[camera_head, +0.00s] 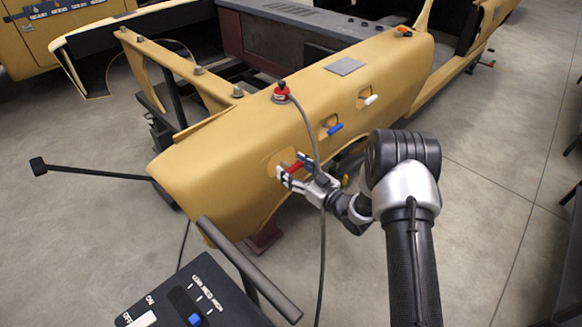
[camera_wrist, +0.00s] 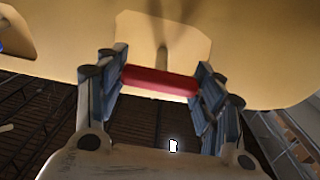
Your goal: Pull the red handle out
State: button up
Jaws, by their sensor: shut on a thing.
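The red handle (camera_head: 295,167) is on the side of the yellow car-body shell (camera_head: 225,135), at its front end. In the wrist view the red handle (camera_wrist: 160,82) lies crosswise between the two fingers, in front of a paler recessed patch (camera_wrist: 190,45) of the shell. My gripper (camera_head: 297,170) is at the handle, one finger at each end of it. In the wrist view my gripper (camera_wrist: 160,85) is shut on the handle, with a finger pad against each end. The handle's mount is partly hidden behind it.
A blue handle (camera_head: 334,128) and a white handle (camera_head: 370,99) sit farther along the same side. A grey cable hangs from a red plug (camera_head: 281,92) past my gripper. A control box (camera_head: 190,298) with switches stands at the front left. Floor at right is mostly clear.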

jog(key=o, duration=1.5)
jog(key=shift+s+d, duration=0.1)
jog(key=v, duration=1.2)
